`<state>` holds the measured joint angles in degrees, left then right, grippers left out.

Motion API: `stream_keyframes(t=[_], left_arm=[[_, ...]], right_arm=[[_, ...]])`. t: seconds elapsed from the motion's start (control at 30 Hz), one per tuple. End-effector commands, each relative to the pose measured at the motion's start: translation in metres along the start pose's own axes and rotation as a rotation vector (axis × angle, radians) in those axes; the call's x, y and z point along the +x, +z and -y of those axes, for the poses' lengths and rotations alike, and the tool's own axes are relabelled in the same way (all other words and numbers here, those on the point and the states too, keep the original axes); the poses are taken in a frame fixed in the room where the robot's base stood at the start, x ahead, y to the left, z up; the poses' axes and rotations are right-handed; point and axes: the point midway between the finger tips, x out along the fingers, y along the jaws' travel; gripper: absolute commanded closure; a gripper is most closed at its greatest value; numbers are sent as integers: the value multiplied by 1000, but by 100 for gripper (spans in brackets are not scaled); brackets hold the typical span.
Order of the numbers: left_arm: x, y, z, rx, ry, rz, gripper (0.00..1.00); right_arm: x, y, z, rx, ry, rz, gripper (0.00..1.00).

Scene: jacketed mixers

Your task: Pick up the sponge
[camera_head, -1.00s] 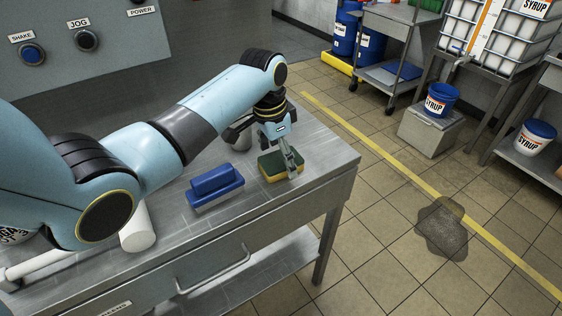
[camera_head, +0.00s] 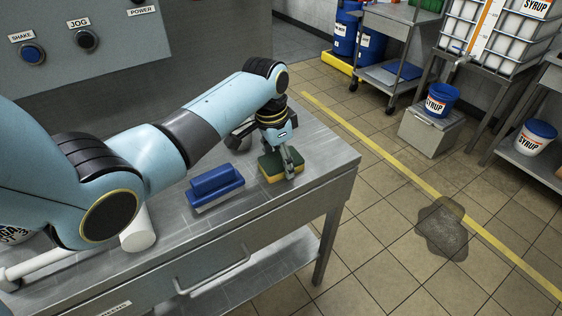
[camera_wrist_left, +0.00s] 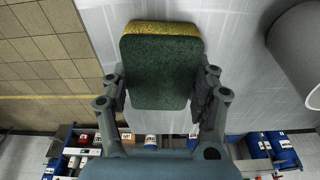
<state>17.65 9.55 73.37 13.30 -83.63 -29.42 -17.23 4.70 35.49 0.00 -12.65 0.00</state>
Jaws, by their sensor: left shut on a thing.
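The sponge (camera_head: 273,168), green with a yellow layer, is at the right end of the steel table top (camera_head: 325,155). My left gripper (camera_head: 289,163) reaches down over it with its fingers at the sponge's sides. In the left wrist view the sponge (camera_wrist_left: 160,65) shows its dark green face between the two fingers of the left gripper (camera_wrist_left: 162,92), which are shut on it. Whether the sponge is clear of the table top cannot be told. My right gripper is in neither view.
Open tiled floor with a dark puddle (camera_head: 442,228) lies right of the table.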

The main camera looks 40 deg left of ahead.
Motion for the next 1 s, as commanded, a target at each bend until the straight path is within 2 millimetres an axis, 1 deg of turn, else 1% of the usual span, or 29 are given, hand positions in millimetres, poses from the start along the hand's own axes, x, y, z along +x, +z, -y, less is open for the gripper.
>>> stream_keyframes(t=[0.13, 0.23, 0.37, 0.4, 0.43, 0.7, 0.8, 0.9, 1.0], left_arm=[[-4, -1, 0, 0, 0, 0, 50], [-12, -2, 0, 0, -1, -2, 50], [-31, -6, 1, 0, -2, -3, 50], [-39, -7, 1, 0, -3, -3, 50], [-43, -8, -4, 2, 0, -4, 50], [-78, -20, -69, 1, 4, -6, 50], [-89, -23, -88, 0, 3, -4, 50], [-98, -26, -102, 0, 3, -4, 50], [-104, -28, -111, 0, 2, -2, 50]], right_arm=[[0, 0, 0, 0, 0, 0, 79], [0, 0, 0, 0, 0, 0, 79], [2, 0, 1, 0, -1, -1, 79], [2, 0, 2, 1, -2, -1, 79], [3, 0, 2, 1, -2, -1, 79], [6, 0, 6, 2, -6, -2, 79], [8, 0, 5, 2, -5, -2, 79], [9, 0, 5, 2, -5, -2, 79], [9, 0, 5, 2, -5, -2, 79]])
